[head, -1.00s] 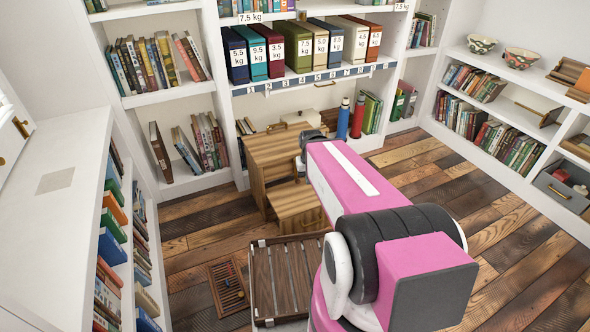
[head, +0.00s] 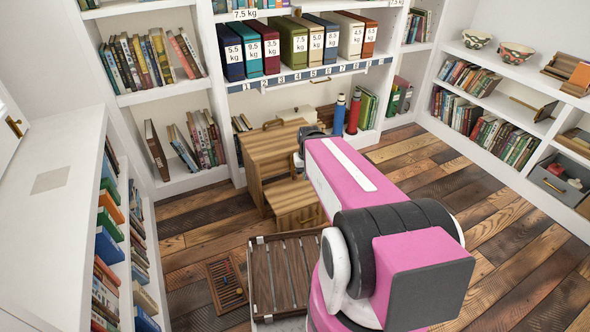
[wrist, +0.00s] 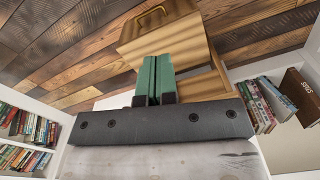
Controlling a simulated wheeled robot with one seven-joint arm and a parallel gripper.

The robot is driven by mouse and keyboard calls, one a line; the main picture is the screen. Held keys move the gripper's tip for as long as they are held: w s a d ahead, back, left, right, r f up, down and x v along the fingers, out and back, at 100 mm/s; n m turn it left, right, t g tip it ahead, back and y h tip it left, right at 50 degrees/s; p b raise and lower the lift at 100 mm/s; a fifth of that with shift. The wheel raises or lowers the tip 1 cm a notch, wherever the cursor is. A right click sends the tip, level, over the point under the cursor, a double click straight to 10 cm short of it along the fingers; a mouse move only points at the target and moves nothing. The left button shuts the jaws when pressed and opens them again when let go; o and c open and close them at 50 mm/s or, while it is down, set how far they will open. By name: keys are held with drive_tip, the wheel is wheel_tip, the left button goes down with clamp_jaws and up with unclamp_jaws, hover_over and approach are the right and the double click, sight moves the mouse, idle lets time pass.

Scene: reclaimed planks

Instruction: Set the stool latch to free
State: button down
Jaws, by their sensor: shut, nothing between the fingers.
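The wooden step stool (head: 277,160) stands on the plank floor in front of the bookcase, with a lower step at its front. It also shows in the wrist view (wrist: 190,42), where a handle is on its near face. I cannot make out the latch or its setting. My gripper (wrist: 155,62) has green fingers that are pressed together and empty. They point toward the stool and overlap it in the wrist view; I cannot tell whether they touch it. In the head view my arm hides the gripper and part of the stool's right side.
A red bottle (head: 354,112) and a blue bottle (head: 339,115) stand behind. Open floor (head: 480,200) lies to the right.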

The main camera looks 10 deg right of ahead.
drive_tip(key=w+d+f+n+t+y, duration=0.15)
drive_tip(key=w+d+f, duration=0.3)
drive_tip(key=w, duration=0.45)
drive_tip(key=w+d+f+t+y, duration=0.1)
drive_tip(key=w+d+f+y, duration=0.15)
drive_tip(key=w+f, duration=0.45)
drive_tip(key=w+d+f+n+t+y, duration=0.1)
drive_tip(key=w+d+f, duration=0.3)
drive_tip(key=w, duration=0.6)
drive_tip(key=shift+m, duration=0.25)
drive_tip(key=x, duration=0.4)
drive_tip(key=s+x, duration=0.1)
drive_tip(key=x, duration=0.2)
drive_tip(key=a+x, duration=0.1)
drive_tip(key=x, duration=0.3)
drive_tip(key=shift+s+a+f, duration=0.15)
drive_tip(key=shift+a+f, duration=0.05)
drive_tip(key=shift+f, duration=0.05)
drive_tip(key=shift+a+f, duration=0.3)
drive_tip(key=shift+a, duration=0.4)
